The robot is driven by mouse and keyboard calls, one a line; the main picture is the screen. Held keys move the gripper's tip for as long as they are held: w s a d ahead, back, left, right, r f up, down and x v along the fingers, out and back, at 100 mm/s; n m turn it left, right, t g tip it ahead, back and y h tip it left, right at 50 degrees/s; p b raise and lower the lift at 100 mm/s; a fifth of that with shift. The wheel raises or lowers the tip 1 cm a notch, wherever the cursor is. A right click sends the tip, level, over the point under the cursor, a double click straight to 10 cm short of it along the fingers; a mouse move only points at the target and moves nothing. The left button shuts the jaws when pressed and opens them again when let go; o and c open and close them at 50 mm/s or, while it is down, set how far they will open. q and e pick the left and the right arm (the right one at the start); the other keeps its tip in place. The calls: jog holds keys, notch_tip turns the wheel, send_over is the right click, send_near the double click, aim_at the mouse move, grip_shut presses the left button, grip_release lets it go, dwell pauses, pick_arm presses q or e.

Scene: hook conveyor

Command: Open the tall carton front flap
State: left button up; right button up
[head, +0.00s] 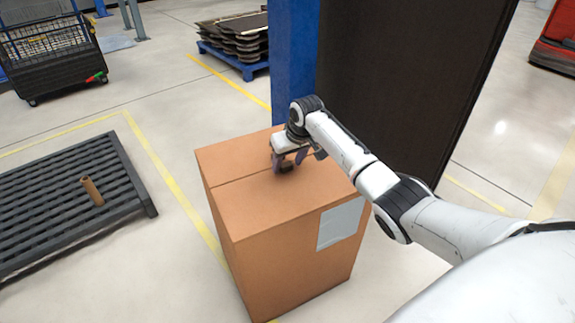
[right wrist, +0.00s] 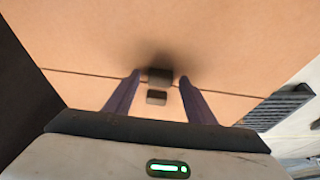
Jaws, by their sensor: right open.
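The tall brown carton (head: 279,257) stands upright on the floor. Its top flaps look shut and flat, with a thin seam across the top; the front flap (head: 268,204) lies on the near side of that seam. My right gripper (head: 284,165) is over the carton top at the seam, pointing down. In the right wrist view its two purple fingers (right wrist: 160,75) are open, one on each side of a small dark tab (right wrist: 157,97) near the seam. I cannot tell whether the fingers touch the tab. My left gripper is not in view.
A blue post (head: 294,60) and a large dark panel (head: 405,75) stand right behind the carton. A grey label (head: 340,223) is on the carton's side. A black pallet (head: 60,195) with a cardboard tube (head: 92,190) lies at left. Floor between is clear.

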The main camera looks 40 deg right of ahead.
jog(key=shift+w+f, duration=0.1)
jog(key=shift+f, duration=0.1)
jog(key=shift+c, duration=0.3)
grip_shut()
jog(key=shift+r, duration=0.15)
